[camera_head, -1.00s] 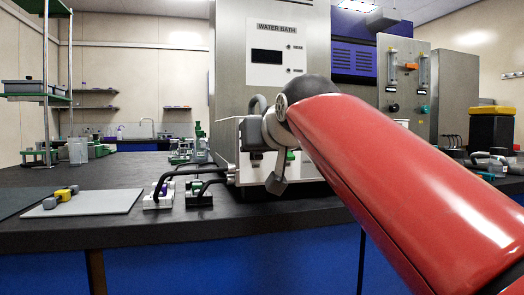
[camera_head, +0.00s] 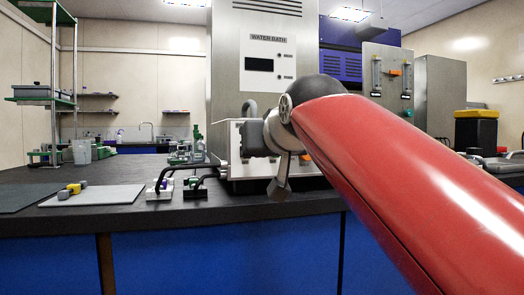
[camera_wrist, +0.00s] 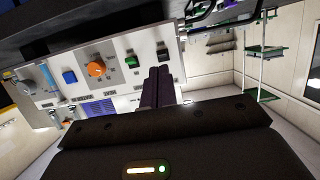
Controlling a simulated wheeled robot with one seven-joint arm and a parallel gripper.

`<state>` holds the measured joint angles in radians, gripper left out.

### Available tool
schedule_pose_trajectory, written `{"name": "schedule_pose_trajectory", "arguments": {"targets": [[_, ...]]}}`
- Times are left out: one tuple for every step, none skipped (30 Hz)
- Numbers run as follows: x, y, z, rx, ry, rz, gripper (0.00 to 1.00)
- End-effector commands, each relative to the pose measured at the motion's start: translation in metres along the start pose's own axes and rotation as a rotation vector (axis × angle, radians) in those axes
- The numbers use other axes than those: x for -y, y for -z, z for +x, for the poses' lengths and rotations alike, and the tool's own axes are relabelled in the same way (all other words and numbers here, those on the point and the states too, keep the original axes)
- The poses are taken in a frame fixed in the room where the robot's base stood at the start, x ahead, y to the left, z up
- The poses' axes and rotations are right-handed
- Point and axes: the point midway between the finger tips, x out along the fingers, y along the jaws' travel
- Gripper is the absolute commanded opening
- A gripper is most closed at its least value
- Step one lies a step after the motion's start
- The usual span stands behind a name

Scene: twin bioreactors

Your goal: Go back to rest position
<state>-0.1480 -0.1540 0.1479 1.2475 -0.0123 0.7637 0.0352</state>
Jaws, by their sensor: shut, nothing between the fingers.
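My gripper (camera_wrist: 159,72) shows in the wrist view as two dark fingers pressed together with nothing between them. They point toward a pale control panel (camera_wrist: 110,62) with an orange knob (camera_wrist: 96,68), a green button (camera_wrist: 131,62) and a blue button (camera_wrist: 69,77). The panel looks turned over in this view. I cannot tell how far the fingertips are from it. In the head view my red arm reaches from the lower right to the front of the water bath cabinet (camera_head: 225,60).
A dark bench (camera_head: 110,215) with blue fronts runs across in front of me. A shelf rack (camera_head: 75,90) rises far left.

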Motion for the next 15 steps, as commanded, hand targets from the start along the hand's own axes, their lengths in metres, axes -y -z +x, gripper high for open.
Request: {"name": "schedule_pose_trajectory", "arguments": {"targets": [[0.0,-0.001,0.0,0.001,0.0,0.0,0.0],[0.0,-0.001,0.0,0.001,0.0,0.0,0.0],[0.0,-0.001,0.0,0.001,0.0,0.0,0.0],[0.0,0.0,0.0,0.001,0.0,0.0,0.0],[0.0,0.0,0.0,0.001,0.0,0.0,0.0],[0.0,0.0,0.0,0.0,0.0,0.0,0.0],[0.0,0.0,0.0,0.0,0.0,0.0,0.0],[0.0,0.0,0.0,0.0,0.0,0.0,0.0],[0.0,0.0,-0.001,0.001,-0.001,0.0,0.0],[-0.001,-0.001,-0.001,0.004,-0.002,0.0,0.0],[-0.002,-0.002,-0.002,0.009,-0.005,0.0,0.0],[-0.004,-0.006,-0.004,0.023,-0.011,0.0,0.0],[-0.006,-0.01,-0.006,0.037,-0.017,0.0,0.0],[-0.009,-0.017,-0.008,0.057,-0.025,0.001,0.0],[-0.015,-0.027,-0.013,0.088,-0.039,0.002,0.0]]}}
